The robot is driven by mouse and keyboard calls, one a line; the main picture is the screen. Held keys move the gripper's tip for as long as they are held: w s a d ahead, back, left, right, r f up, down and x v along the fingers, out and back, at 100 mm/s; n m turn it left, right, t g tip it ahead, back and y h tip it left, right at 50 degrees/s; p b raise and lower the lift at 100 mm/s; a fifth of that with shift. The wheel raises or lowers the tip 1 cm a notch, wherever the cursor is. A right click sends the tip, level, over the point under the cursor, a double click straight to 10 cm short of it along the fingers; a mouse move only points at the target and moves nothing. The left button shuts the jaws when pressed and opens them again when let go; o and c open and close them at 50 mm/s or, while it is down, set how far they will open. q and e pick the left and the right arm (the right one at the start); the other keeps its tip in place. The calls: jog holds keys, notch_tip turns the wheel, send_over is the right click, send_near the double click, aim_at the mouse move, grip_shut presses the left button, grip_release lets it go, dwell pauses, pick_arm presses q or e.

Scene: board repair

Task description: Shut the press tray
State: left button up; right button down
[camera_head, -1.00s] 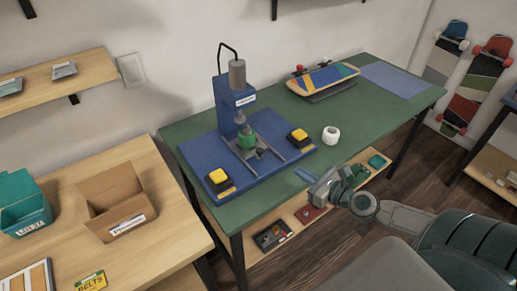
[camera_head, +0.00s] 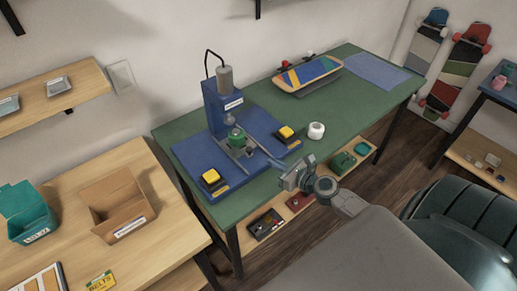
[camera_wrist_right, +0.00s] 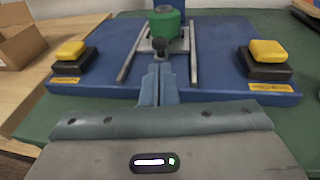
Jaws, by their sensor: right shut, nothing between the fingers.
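The blue press (camera_head: 222,105) stands on its blue base plate on the green bench. Its tray (camera_wrist_right: 158,42) sits between two metal rails and holds a green round part (camera_wrist_right: 166,24), also seen in the head view (camera_head: 237,137). The tray looks partly out in front of the press column; its exact travel is hard to tell. My right gripper (camera_head: 262,154) is shut and empty, its fingertips at the front of the rails, pointing at the tray. In the right wrist view the fingers (camera_wrist_right: 158,72) are together just short of the green part; contact is unclear. My left gripper is not in view.
Yellow-topped buttons (camera_wrist_right: 69,50) (camera_wrist_right: 268,51) flank the rails on the base plate. A white roll (camera_head: 316,131) and a skateboard (camera_head: 308,74) are on the green bench (camera_head: 345,100). A cardboard box (camera_head: 118,205) stands on the wooden table at left.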

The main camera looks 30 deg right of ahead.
jog(key=p, duration=0.2)
send_near(241, 141)
jog(key=shift+s+a+f, duration=0.1)
jog(key=shift+a+f, duration=0.15)
jog(key=shift+f, duration=0.5)
jog(key=shift+w+a+f, duration=0.1)
jog(key=shift+w+f, duration=0.05)
jog(key=shift+w, duration=0.35)
jog(key=x, duration=0.4)
jog(key=shift+w+d+r, duration=0.3)
jog(key=shift+w+r, duration=0.05)
jog(key=shift+r, duration=0.25)
